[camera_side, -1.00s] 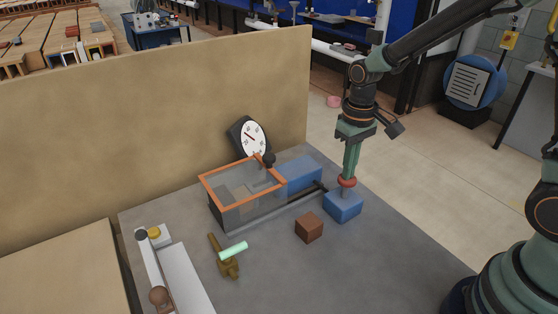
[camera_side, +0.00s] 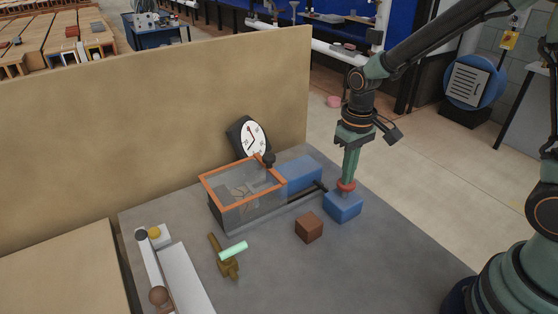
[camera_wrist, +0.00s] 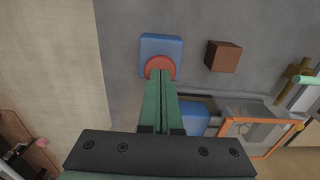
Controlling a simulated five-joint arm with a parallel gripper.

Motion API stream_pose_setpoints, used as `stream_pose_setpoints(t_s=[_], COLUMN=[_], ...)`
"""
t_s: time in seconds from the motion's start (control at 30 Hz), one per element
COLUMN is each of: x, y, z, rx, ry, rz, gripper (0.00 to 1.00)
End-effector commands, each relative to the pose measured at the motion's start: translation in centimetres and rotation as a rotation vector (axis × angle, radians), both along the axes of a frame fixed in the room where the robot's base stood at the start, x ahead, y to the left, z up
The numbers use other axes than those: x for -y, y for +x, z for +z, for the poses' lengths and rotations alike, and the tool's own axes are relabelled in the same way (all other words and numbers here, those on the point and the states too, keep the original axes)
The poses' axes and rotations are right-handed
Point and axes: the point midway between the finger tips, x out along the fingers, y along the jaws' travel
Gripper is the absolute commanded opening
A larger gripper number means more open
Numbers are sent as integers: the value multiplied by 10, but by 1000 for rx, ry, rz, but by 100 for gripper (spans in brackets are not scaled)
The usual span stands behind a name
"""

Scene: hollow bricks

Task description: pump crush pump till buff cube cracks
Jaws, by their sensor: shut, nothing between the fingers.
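The blue pump block (camera_side: 342,207) stands at the table's right side, with a red knob (camera_side: 346,186) on top. My gripper (camera_side: 348,178) is shut and empty, pointing down with its tips at the knob; the wrist view shows the closed fingers (camera_wrist: 161,76) over the red knob (camera_wrist: 160,63). The orange-rimmed clear chamber (camera_side: 213,190) stands left of the pump. Inside it the buff cube (camera_side: 240,191) shows as irregular pieces with dark gaps. A round white dial (camera_side: 254,139) stands behind the chamber, its needle pointing up and slightly left.
A brown cube (camera_side: 309,228) sits in front of the pump. A brass-coloured piece with a pale green handle (camera_side: 233,248) lies at front centre. A long blue block (camera_side: 301,173) adjoins the chamber. A tan panel (camera_side: 150,110) rises behind. The table's right front is clear.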

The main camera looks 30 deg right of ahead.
Motion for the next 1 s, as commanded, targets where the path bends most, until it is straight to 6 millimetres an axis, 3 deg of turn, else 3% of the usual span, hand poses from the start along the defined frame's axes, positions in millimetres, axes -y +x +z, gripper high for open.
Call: stream_pose_setpoints(t_s=[0.5,1.0], x=[0,0], y=[0,0], z=[41,45], rx=[0,0], ry=[0,0], rz=[0,0], gripper=[0,0])
